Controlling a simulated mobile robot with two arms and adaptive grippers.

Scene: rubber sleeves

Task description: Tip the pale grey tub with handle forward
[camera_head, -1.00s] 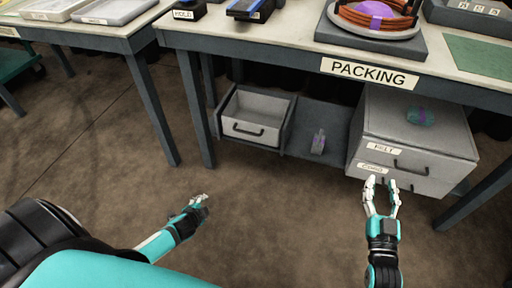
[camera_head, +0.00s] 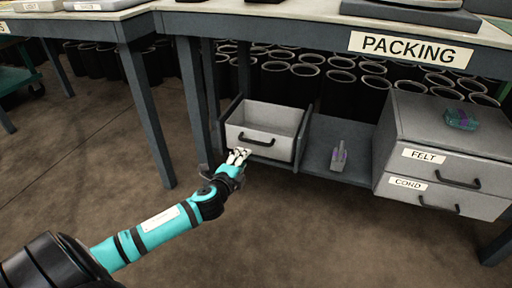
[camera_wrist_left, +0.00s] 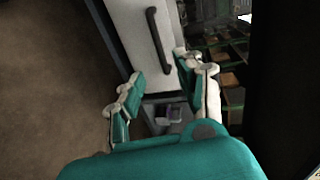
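The pale grey tub with handle (camera_head: 240,139) stands upright in the left bay of the low shelf under the packing table. Its black bar handle (camera_head: 257,141) is on the front face. My left gripper (camera_head: 238,156) is just in front of the tub's lower left front. In the left wrist view the open, empty fingers (camera_wrist_left: 160,80) point toward the tub's pale front (camera_wrist_left: 135,35), with the handle (camera_wrist_left: 158,42) ahead of them. I see no contact with the handle. My right gripper is out of view.
A drawer unit (camera_head: 410,130) labelled FELT and CORD stands further right. A table leg (camera_head: 192,110) rises left of the tub. Floor in front is clear.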

